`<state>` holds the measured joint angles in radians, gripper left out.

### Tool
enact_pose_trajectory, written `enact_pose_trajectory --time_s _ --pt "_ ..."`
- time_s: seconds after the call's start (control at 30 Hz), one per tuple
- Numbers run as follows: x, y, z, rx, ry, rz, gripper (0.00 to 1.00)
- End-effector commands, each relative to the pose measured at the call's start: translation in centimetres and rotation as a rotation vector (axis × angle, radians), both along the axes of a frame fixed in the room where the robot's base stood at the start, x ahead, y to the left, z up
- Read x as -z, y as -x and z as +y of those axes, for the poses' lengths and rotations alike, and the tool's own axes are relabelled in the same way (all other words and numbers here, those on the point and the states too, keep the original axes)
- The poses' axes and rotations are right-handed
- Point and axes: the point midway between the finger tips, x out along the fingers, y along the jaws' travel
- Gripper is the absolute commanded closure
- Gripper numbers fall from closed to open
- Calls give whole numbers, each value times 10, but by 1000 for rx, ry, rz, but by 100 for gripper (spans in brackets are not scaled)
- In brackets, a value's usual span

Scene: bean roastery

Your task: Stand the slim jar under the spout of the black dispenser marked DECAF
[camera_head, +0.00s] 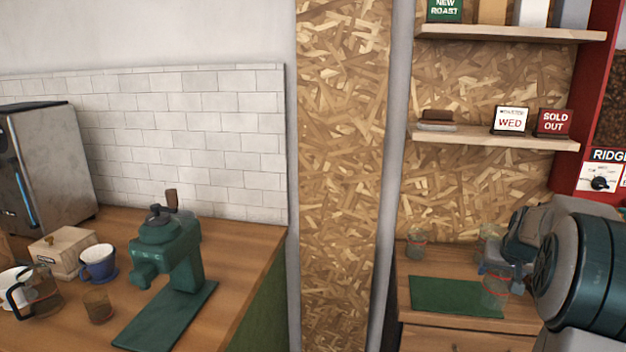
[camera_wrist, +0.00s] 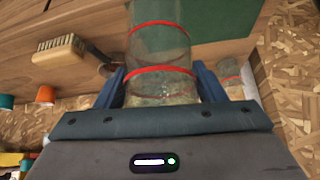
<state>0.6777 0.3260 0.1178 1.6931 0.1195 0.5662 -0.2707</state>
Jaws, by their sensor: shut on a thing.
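My gripper (camera_wrist: 161,80) is shut on a clear glass jar (camera_wrist: 160,55) with red bands, one blue finger on each side of it. In the head view the held jar (camera_head: 495,290) is at or just above the green mat (camera_head: 445,298) on the right counter; I cannot tell whether it touches. My gripper (camera_head: 494,270) is partly hidden there by my own arm. Another banded glass jar (camera_head: 417,243) stands behind the mat at the left, and a further one (camera_head: 489,240) shows behind my gripper. No black dispenser marked DECAF is in view.
A red dispenser (camera_head: 605,100) marked "RIDGE", its label cut off, is at the right edge. Shelves (camera_head: 495,138) with WED and SOLD OUT signs hang above the counter. The left counter holds a green grinder (camera_head: 165,250) and cups. The wrist view shows a brush (camera_wrist: 62,52).

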Motion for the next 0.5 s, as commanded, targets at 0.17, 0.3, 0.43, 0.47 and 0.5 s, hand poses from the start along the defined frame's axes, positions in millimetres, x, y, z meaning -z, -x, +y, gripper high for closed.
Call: enact_pose_trajectory --time_s 0.17,0.3,0.43,0.47,0.5 --pt "19 4 30 -36 -1 2 63" --pt "41 8 65 -81 -2 3 63" --pt "74 14 119 -149 -4 6 63" --pt "84 16 134 -169 -3 7 63" --pt "97 18 155 -195 -3 7 63"
